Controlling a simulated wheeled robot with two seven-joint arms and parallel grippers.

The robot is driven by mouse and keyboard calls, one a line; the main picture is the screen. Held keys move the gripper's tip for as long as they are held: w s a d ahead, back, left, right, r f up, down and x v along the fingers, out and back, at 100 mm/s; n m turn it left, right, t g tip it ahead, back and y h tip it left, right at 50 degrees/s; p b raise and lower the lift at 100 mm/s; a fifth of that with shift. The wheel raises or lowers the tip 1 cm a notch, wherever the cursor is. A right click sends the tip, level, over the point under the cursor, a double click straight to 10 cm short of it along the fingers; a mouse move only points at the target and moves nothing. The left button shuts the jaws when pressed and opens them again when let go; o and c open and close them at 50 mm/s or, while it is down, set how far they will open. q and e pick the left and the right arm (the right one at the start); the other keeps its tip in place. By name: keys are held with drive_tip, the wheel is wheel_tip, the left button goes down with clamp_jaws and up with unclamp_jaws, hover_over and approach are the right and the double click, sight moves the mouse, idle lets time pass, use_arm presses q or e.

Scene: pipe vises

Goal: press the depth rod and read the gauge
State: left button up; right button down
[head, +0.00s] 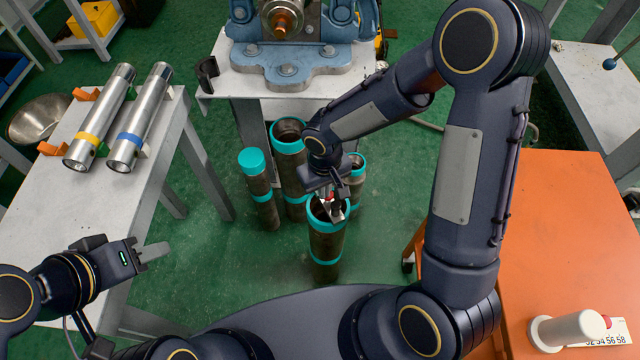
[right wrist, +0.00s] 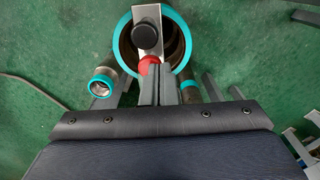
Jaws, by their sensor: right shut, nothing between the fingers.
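A depth gauge (right wrist: 147,12) lies as a pale metal plate across the mouth of a brown pipe with a teal rim (right wrist: 123,45). A round black knob (right wrist: 146,39) is on it and a red part (right wrist: 149,66) is beside the knob. My right gripper (right wrist: 157,72) is shut and empty, its tips overlapping the red part in the right wrist view; I cannot tell whether they touch it. In the head view my right gripper (head: 334,207) is over this front pipe (head: 327,245) and partly hides the gauge. My left gripper (head: 152,252) is away, beside the left table.
Several other teal-banded pipes (head: 258,190) stand close behind. A white table (head: 45,205) at left holds two steel tubes (head: 140,115). A blue vise (head: 285,62) is behind. An orange cabinet (head: 570,230) at right carries a white cylinder (head: 565,330) and a numbered card (head: 603,338).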

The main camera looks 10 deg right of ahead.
idle(0.3)
wheel_tip(320, 180, up, 10)
drive_tip(key=p, duration=0.7)
idle(0.4)
idle(0.3)
drive_tip(key=s+d+r+m+t+y+p, duration=0.2)
drive_tip(key=s+d+r, duration=0.2)
drive_tip(key=s+r, duration=0.4)
drive_tip(key=s+d+r+m+t+y+p, duration=0.1)
drive_tip(key=s+d+r+m+t+p, duration=0.1)
drive_tip(key=s+d+r, duration=0.3)
drive_tip(key=s+r+t, duration=0.1)
drive_tip(key=s+r, duration=0.2)
drive_tip(key=r, duration=0.4)
drive_tip(key=shift+r+m+t+y, duration=0.3)
drive_tip(key=shift+r+y, duration=0.1)
